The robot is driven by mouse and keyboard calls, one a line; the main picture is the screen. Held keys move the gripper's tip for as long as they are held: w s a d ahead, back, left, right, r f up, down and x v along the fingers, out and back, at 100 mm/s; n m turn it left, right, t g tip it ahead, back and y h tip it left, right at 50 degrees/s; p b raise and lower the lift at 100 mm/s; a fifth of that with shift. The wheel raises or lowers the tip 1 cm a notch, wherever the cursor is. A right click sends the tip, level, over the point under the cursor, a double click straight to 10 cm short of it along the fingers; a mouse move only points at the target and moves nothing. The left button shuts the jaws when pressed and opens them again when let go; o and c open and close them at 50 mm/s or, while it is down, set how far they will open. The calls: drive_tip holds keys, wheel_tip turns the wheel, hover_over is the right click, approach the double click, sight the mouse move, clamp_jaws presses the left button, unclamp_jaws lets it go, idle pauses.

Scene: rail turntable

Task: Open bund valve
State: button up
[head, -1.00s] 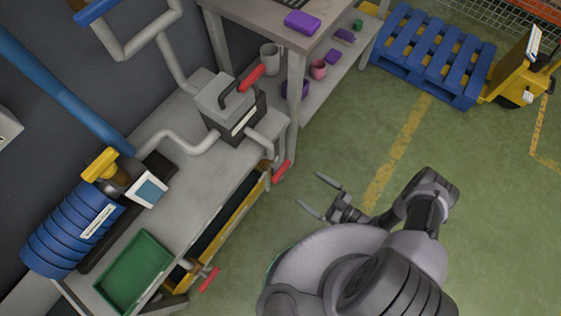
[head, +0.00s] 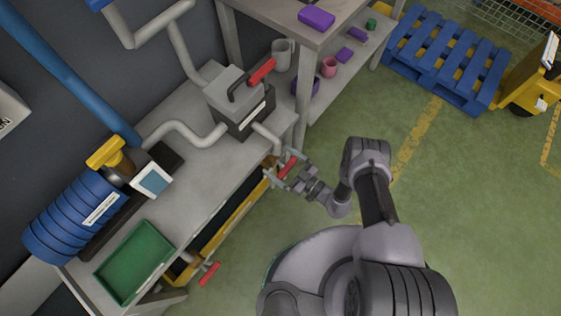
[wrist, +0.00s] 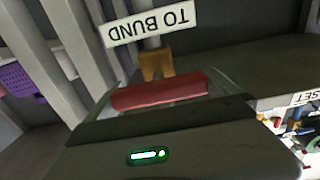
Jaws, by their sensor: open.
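A red valve handle (head: 289,166) sticks out at the front right corner of the grey bench. In the wrist view the red handle (wrist: 160,92) lies across the picture, joined to a brass-coloured body (wrist: 156,65). An upside-down label reading "TO BUND" (wrist: 151,25) is just beyond it. My gripper (head: 281,167) is open, with its fingers reaching to either side of this handle. Whether a finger touches it I cannot tell. A second red handle (head: 209,273) sits lower at the bench's front left.
The grey bench (head: 205,180) carries a pump box (head: 236,100) with a red lever, a blue ribbed drum (head: 75,220) and a green tray (head: 135,262). A shelf stand (head: 345,75) is to the right. Green floor is open beyond my arm.

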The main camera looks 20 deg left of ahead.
drive_tip(key=c, duration=1)
drive_tip(key=shift+n, duration=0.4)
drive_tip(key=n, duration=0.3)
drive_tip(key=shift+s+n, duration=0.2)
drive_tip(key=shift+n, duration=0.2)
drive_tip(key=n, duration=0.3)
drive_tip(key=shift+s+a+f+n, duration=0.1)
drive_tip(key=shift+f+n, duration=0.05)
drive_tip(key=shift+n, duration=0.15)
drive_tip(key=n, duration=0.3)
drive_tip(key=shift+s+f+n, duration=0.1)
drive_tip(key=shift+n, duration=0.2)
drive_tip(key=shift+f+n, duration=0.2)
drive_tip(key=shift+n, duration=1.8)
